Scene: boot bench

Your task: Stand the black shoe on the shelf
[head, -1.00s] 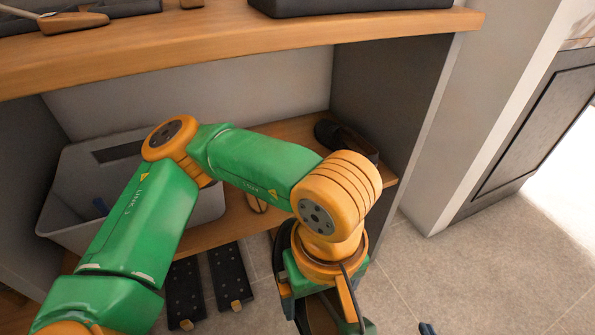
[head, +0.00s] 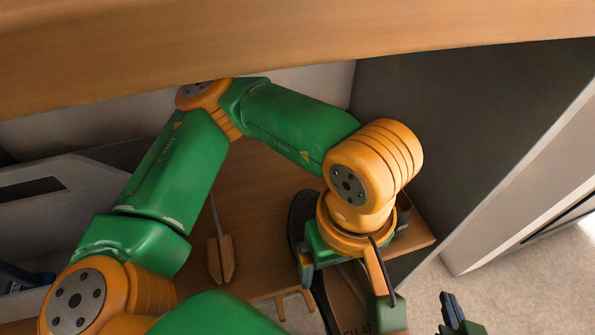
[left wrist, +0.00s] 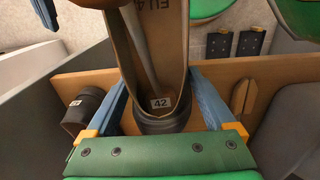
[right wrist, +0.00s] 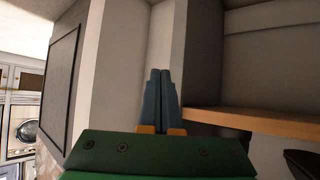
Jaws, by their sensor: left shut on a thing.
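The black shoe (left wrist: 165,122) with a brown insole marked 42 is held at its heel between the two blue fingers of my left gripper (left wrist: 160,95). In the head view my left gripper (head: 345,262) is low, in front of the lower wooden shelf (head: 265,180), and the shoe's dark edge (head: 298,225) shows beside it. Whether the shoe touches the shelf cannot be told. Another black shoe (left wrist: 85,108) rests on the shelf, mostly hidden in the head view. My right gripper (right wrist: 160,88) is shut and empty, away from the shelf; its tip shows in the head view (head: 450,308).
A grey bin (head: 75,205) stands at the left. A wooden-ended tool (head: 221,258) lies on the shelf. The upper board (head: 250,55) hangs over the shelf, and a grey side wall (head: 450,130) closes its right end. Two dark strips (left wrist: 218,44) lie beyond the shelf.

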